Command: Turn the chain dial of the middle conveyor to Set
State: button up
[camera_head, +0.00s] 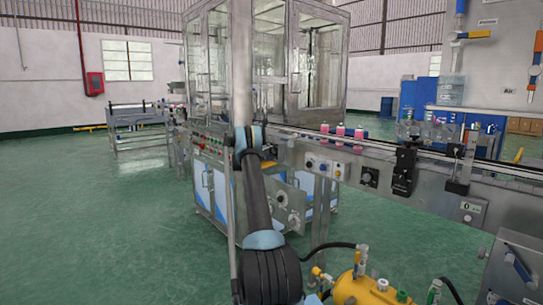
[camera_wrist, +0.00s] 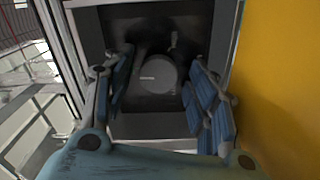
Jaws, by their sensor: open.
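In the head view, a black round knob on a square plate (camera_head: 369,177) sits on the side of the long conveyor (camera_head: 440,190) at right. I cannot read its markings or tell whether it is the chain dial. In the wrist view, my gripper (camera_wrist: 164,88) is open, with blue ridged pads on both sides. A grey round disc (camera_wrist: 156,75) with a small pale label shows between the pads, inside a dark recessed frame. Nothing is held, and I cannot tell whether the pads touch the disc. My fingers are not clearly visible in the head view.
A small panel with buttons (camera_head: 322,167) is left of the knob. A glass-walled machine (camera_head: 318,60) stands behind my arm. A yellow surface (camera_wrist: 283,90) fills the wrist view's right side. Green floor (camera_head: 110,230) is clear at left.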

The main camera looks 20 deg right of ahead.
jog(key=c, duration=1)
jog(key=shift+c, duration=0.2)
jog(key=shift+n, duration=0.3)
jog(key=o, duration=1)
jog(key=shift+f, duration=0.1)
jog(key=shift+o, duration=0.2)
